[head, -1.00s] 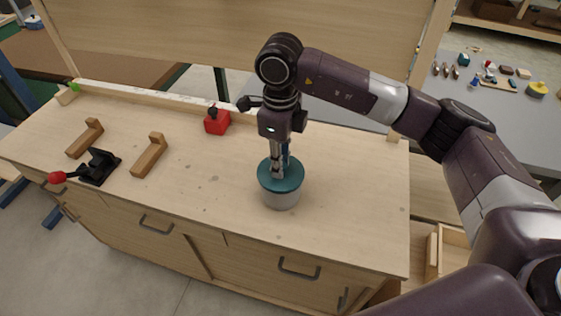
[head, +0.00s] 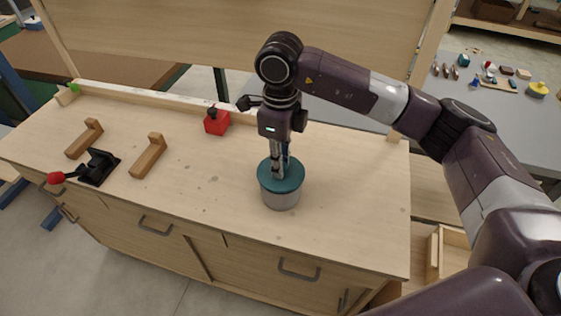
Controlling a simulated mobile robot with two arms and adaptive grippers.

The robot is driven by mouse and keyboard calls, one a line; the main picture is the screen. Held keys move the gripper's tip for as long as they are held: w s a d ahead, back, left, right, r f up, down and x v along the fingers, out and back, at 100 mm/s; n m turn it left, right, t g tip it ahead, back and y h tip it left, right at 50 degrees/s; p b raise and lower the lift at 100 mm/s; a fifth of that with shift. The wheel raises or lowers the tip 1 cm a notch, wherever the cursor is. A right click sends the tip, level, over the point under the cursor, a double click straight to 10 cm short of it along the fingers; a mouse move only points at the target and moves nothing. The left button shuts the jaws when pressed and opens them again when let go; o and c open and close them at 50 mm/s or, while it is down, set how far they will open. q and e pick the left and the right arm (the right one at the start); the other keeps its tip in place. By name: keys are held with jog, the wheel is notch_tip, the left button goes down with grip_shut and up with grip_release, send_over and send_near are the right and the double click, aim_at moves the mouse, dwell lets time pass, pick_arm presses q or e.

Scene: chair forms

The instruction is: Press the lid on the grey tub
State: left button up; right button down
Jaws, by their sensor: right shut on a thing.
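The grey tub (head: 281,200) stands upright on the wooden workbench, right of its middle. The teal lid (head: 290,182) lies over the tub's top and looks about level. Whether it is fully seated I cannot tell. My right gripper (head: 280,172) points straight down at the lid's middle. Its fingers are close together, shut on the lid's grip part, which they mostly hide. A small blue piece shows beside the fingers. My left gripper is not in view.
A red block with a black knob (head: 216,121) stands at the bench's back. A black toggle clamp with a red tip (head: 97,168) and two wooden L-shaped pieces (head: 149,156) are at the left. The bench (head: 215,205) is clear around the tub.

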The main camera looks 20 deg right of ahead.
jog(key=shift+f+b, duration=0.4)
jog(key=shift+b, duration=0.35)
dwell(0.8)
jog(key=c, duration=1.2)
grip_release()
jog(key=shift+r, duration=0.1)
jog(key=shift+r+p, duration=1.7)
jog(key=shift+r, duration=1.75)
jog(key=shift+c, duration=0.3)
grip_shut()
